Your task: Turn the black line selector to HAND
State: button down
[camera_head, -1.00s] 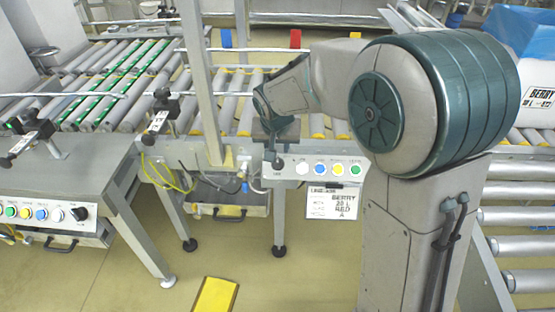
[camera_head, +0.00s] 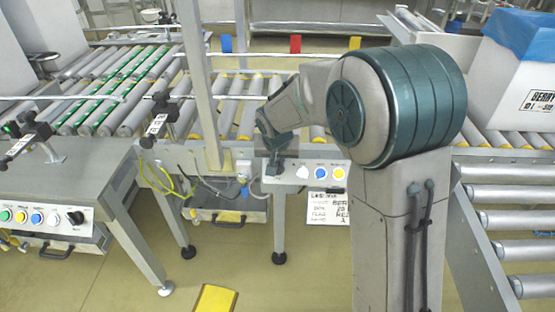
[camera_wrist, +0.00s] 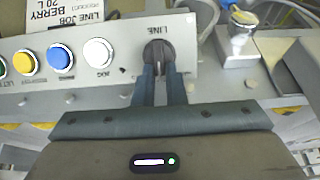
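The black line selector (camera_wrist: 159,57) is a round knob with a raised bar, under the word LINE on the grey panel (camera_wrist: 115,88) in the wrist view. The bar points roughly up and down in that view. My gripper (camera_wrist: 160,75) has one blue-grey finger at each side of the bar, with a gap between them. Whether the fingers touch the knob is unclear. In the head view my gripper (camera_head: 273,168) is at the left end of the same panel (camera_head: 300,184) and hides the selector.
White, blue and yellow buttons (camera_wrist: 98,53) (camera_wrist: 60,58) (camera_wrist: 23,63) line the panel beside the selector. A job card (camera_head: 327,209) hangs below. Another panel (camera_head: 45,212) with its own black knob stands at left. A white box (camera_head: 515,85) with blue liner sits on rollers at right.

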jog(key=shift+s+f+n, duration=0.1)
jog(key=shift+f+n, duration=0.1)
jog(key=shift+n, duration=0.1)
jog(key=n, duration=0.2)
jog(key=a+n+h+b, duration=0.1)
jog(key=shift+s+f+n+h, duration=0.1)
jog(key=shift+f+n+h, duration=0.05)
jog(key=shift+n+h, duration=0.2)
jog(key=shift+s+a+f+n+t+h+b, duration=0.15)
jog(key=shift+n+h+b, duration=0.15)
jog(key=shift+n, duration=0.6)
jog(key=shift+s+a+f+n+t+h+b, duration=0.15)
jog(key=shift+n+h, duration=0.1)
jog(key=shift+n, duration=0.6)
jog(key=shift+w+d+r, duration=0.1)
jog(key=c, duration=1.5)
grip_release()
jog(key=shift+w+d, duration=0.15)
jog(key=shift+a+r, duration=0.25)
